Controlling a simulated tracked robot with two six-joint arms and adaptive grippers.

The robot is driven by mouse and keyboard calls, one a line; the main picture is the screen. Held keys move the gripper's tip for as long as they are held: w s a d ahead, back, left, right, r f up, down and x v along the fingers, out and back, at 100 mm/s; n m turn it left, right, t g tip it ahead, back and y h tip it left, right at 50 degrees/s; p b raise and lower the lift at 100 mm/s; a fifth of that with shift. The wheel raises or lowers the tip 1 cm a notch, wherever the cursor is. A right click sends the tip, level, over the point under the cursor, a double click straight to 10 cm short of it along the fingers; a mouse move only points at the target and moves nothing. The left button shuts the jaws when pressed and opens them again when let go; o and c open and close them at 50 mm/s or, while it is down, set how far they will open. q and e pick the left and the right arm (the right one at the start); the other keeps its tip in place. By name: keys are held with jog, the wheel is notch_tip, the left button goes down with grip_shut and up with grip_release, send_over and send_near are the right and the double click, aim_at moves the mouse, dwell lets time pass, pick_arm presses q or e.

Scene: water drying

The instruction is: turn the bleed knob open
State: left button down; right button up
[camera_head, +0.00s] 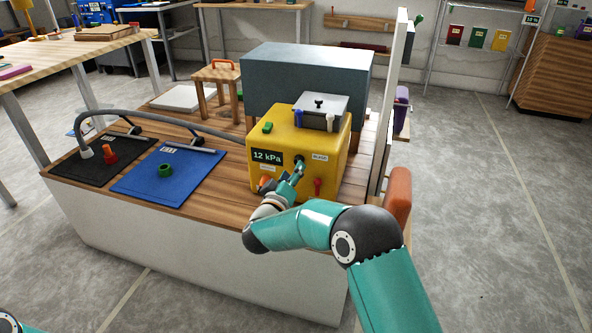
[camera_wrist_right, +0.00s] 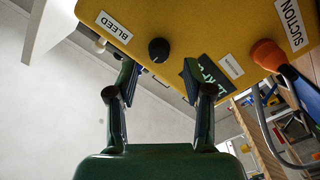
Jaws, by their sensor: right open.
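The black bleed knob (camera_wrist_right: 158,50) sits on the front of the yellow box (camera_wrist_right: 215,30), beside the BLEED label (camera_wrist_right: 114,27), with its round face bare. My right gripper (camera_wrist_right: 159,76) is open, its two fingers pointing at the box on either side of the knob's line. The fingertips look just short of the knob, with nothing between them. In the head view my right gripper (camera_head: 297,172) is at the box front, partly covering the knob area. The box display (camera_head: 267,156) reads 12 kPa. My left gripper is out of view.
An orange knob (camera_wrist_right: 268,55) by the SUCTION label and a red handle (camera_head: 317,187) are on the box. Black (camera_head: 75,172) and blue (camera_head: 150,186) mats lie left on the bench. A tall pale panel (camera_head: 391,100) stands right of the box.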

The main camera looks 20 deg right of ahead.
jog(key=shift+b+x, duration=0.3)
jog(key=shift+x, duration=1.55)
grip_shut()
